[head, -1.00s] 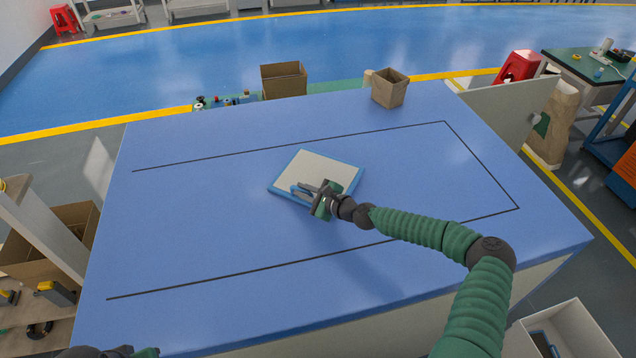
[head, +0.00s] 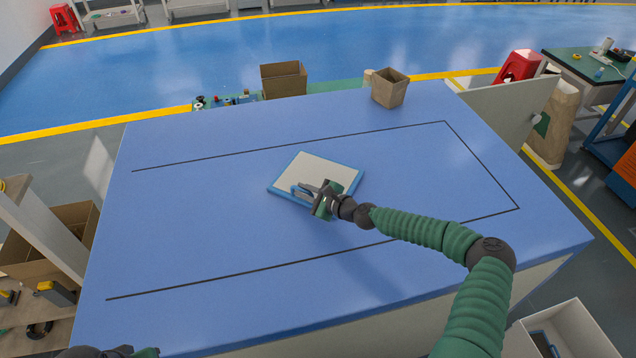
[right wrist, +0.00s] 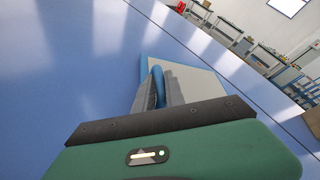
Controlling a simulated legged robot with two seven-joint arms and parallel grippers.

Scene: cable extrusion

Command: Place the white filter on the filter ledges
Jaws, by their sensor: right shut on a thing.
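The white filter (head: 322,169), a flat white panel with a blue frame, is in the middle of the blue table in the head view. It also shows in the right wrist view (right wrist: 196,85). My right gripper (head: 305,190) is at the filter's near edge. Its fingers (right wrist: 158,92) are shut on a blue loop-like part of the filter. I cannot tell whether the filter lies flat on the table or is slightly raised. Only a sliver of my left gripper (head: 143,352) shows at the bottom left, its fingers out of frame. I cannot make out any filter ledges.
The blue table (head: 200,215) has a black line marked on it and is clear around the filter. A small cardboard box (head: 389,90) stands at its far edge. Another box (head: 284,80) is beyond it. An open white bin (head: 575,335) is at the bottom right.

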